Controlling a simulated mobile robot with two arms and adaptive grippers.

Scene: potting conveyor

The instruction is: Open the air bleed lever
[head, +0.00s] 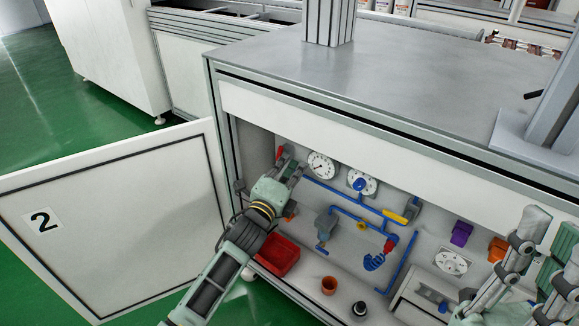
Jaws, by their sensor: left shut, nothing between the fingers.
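My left gripper (291,166) is shut and empty inside the open cabinet, at the left end of its back panel. A red part (280,152) shows right behind its fingertips; I cannot tell whether they touch. The panel carries blue pipes (345,212), a yellow lever (395,217), a red fitting (390,245) and a blue handle (373,262). No label shows which is the air bleed lever. My arm hides part of the panel's left side. My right gripper (530,250) is at the right edge, partly cut off, and its opening is unclear.
The cabinet door (120,225), marked 2, stands open at left. Dial gauges (320,166) sit on the panel. Purple (461,233) and orange (497,249) parts are at right.

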